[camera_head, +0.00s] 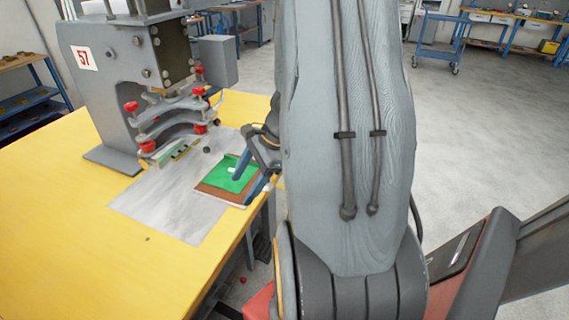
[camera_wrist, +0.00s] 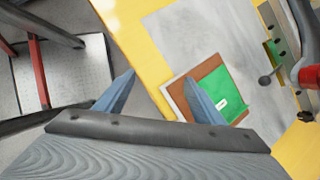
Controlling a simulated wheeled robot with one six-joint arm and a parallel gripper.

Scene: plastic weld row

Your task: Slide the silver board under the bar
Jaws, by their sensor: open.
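A thin board with a pale silver edge (camera_wrist: 168,101) lies flat near the table's edge. A brown sheet (camera_head: 210,187) and a smaller green sheet (camera_head: 222,173) with a small white label lie on top, covering most of it. The horizontal bar (camera_head: 176,151) of the grey press is to the left of the board in the head view, apart from it. My gripper (camera_head: 242,192) is open at the board's near edge. In the wrist view (camera_wrist: 161,77), one blue finger overlaps the board and the other is beyond the table edge. I cannot tell whether either finger touches it.
A flat grey sheet (camera_head: 165,205) covers part of the yellow table (camera_head: 60,220) around the board and up to the press (camera_head: 110,80). Red knobs and clamps jut from the press. Floor is open beyond the table; a blue cart (camera_head: 440,42) stands far back.

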